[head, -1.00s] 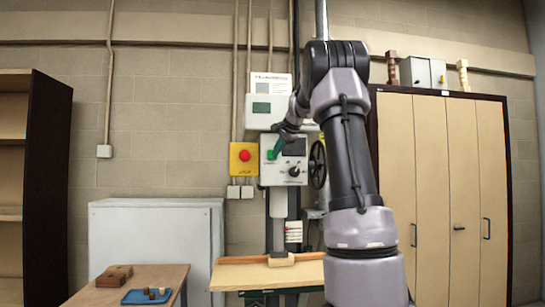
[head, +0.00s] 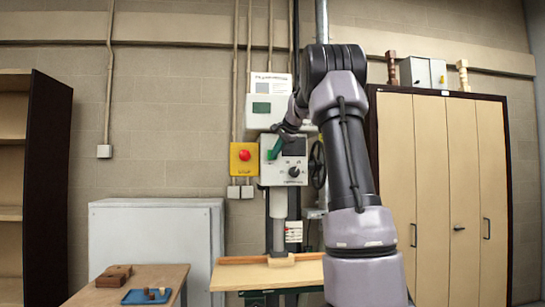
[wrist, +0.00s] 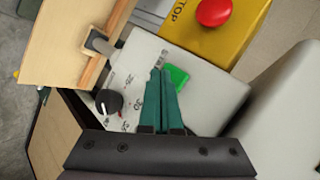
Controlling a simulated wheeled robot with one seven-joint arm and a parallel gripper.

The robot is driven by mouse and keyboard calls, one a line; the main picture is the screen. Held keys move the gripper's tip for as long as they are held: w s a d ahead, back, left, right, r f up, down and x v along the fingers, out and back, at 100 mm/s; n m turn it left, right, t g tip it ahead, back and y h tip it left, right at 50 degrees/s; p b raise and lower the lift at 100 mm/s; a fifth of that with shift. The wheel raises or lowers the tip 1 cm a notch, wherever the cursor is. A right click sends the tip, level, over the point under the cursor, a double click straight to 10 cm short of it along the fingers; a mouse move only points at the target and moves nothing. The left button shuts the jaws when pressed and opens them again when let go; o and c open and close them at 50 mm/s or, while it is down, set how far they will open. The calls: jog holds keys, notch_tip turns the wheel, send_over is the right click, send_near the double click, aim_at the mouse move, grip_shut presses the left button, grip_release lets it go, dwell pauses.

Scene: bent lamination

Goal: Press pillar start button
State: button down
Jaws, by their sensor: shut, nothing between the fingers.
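The green start button (wrist: 177,77) is on the pale control box of the pillar machine (head: 270,178). My gripper (wrist: 160,73) has its teal fingers together, with nothing between them. In the wrist view the fingertips point at the box face right beside the green button, slightly left of it and partly over its edge. I cannot tell whether they touch it. In the head view my gripper (head: 275,150) is in front of the box's upper left part, largely covering the button.
A yellow box (head: 244,170) with a red stop button (head: 244,155) is just left of the control box. A black knob (head: 294,172) is on the same panel, lower right. A handwheel (head: 317,165) is to the right. A wooden table (head: 300,275) is below.

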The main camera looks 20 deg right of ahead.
jog(key=shift+w+d, duration=0.15)
jog(key=shift+w, duration=0.3)
dwell(0.6)
jog(key=shift+s, duration=0.1)
jog(key=shift+s+a, duration=0.25)
jog(key=shift+s, duration=0.5)
jog(key=shift+s, duration=0.1)
jog(key=shift+s+a, duration=0.25)
jog(key=shift+s, duration=0.5)
jog(key=shift+s+a, duration=0.2)
jog(key=shift+s, duration=0.6)
jog(key=shift+s+a, duration=0.25)
jog(key=shift+s, duration=0.5)
